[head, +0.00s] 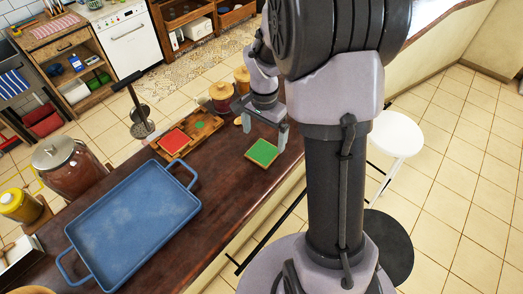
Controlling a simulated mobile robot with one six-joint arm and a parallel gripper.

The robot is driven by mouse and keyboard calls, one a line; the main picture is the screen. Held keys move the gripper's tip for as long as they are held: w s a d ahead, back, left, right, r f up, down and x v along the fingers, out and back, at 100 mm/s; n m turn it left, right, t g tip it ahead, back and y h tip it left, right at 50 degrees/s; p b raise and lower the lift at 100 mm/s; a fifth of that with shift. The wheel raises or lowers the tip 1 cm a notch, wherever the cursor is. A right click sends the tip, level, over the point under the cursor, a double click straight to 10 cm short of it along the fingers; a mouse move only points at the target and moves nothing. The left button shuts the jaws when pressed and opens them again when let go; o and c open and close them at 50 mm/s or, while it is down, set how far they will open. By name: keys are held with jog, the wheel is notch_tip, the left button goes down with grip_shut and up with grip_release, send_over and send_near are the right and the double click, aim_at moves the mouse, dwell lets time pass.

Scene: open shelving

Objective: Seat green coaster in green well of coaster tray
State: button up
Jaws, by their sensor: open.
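The green coaster (262,152) is a square with a green top and a light wooden rim. It lies flat on the dark wooden counter near its right edge. The wooden coaster tray (203,135) lies to its left, farther back. A red coaster (174,141) sits at the tray's left end, and a small green patch (199,125), seemingly the green well, shows beyond it. My gripper (262,127) is open and points down just behind the green coaster. Nothing shows between its fingers. Its height above the counter is hard to tell.
A large blue tray (130,225) covers the counter's near part. A dark metal stand (140,115) and lidded canisters (222,95) stand by the coaster tray. A glass jar (70,165) is at the left. Bare counter (225,165) separates coaster and blue tray.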

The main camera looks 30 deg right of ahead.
aim_at(263, 152)
jog(key=f, duration=0.5)
jog(key=shift+s+a+f, duration=0.2)
jog(key=shift+a+f, duration=0.05)
jog(key=shift+f, duration=0.1)
jog(key=shift+s+r, duration=0.1)
jog(key=c, duration=1.4)
jog(key=shift+r, duration=0.1)
